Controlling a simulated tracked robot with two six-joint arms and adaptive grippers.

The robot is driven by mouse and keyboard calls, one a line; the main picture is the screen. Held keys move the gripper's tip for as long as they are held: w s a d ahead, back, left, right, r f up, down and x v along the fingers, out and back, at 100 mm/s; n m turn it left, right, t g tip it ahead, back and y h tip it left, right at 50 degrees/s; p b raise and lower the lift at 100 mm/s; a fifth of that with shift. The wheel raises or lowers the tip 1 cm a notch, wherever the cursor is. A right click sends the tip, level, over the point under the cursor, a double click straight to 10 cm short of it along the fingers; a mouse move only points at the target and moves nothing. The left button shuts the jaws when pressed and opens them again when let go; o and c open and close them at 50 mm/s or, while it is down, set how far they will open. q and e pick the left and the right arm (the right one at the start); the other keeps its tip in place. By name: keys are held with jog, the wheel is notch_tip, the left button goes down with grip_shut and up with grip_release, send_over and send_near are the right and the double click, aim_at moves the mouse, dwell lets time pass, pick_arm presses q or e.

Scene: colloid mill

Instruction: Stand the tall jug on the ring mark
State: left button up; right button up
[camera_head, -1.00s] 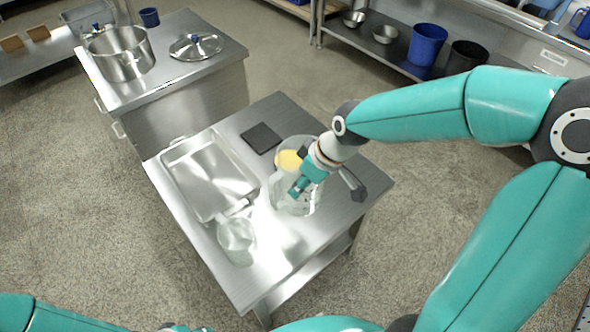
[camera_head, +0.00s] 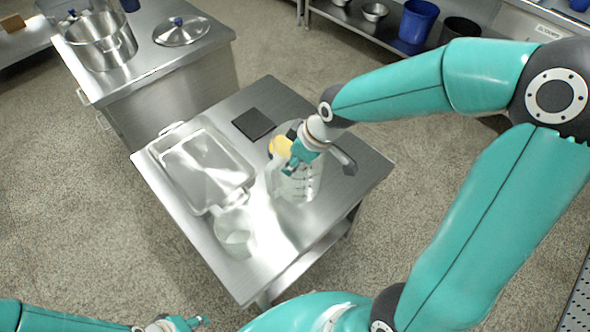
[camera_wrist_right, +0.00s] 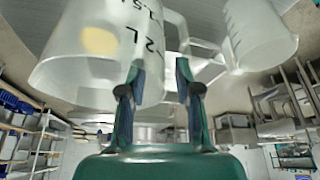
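The tall jug (camera_head: 300,183) is clear with dark measuring marks and stands on the steel table. It also fills the upper left of the right wrist view (camera_wrist_right: 115,55), where its marks and handle show. My right gripper (camera_head: 291,160) is at the jug in the head view. In the right wrist view its fingers (camera_wrist_right: 160,75) stand apart close to the handle; whether they press on it I cannot tell. A yellow disc (camera_head: 279,146) shows at or through the jug; I cannot tell its place. No clear ring mark shows. My left gripper (camera_head: 186,322) is low, short of the table.
A shallow metal tray (camera_head: 205,168) and a smaller clear jug (camera_head: 235,230) occupy the table's left side. A dark square mat (camera_head: 253,123) lies behind the tall jug. Another bench with a steel pot (camera_head: 103,42) and lid (camera_head: 181,31) stands behind left.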

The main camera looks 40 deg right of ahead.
aim_at(281, 177)
jog(key=shift+b+x, duration=0.4)
jog(key=shift+x, duration=2.4)
jog(key=shift+s, duration=0.1)
grip_shut()
jog(key=shift+r, duration=0.1)
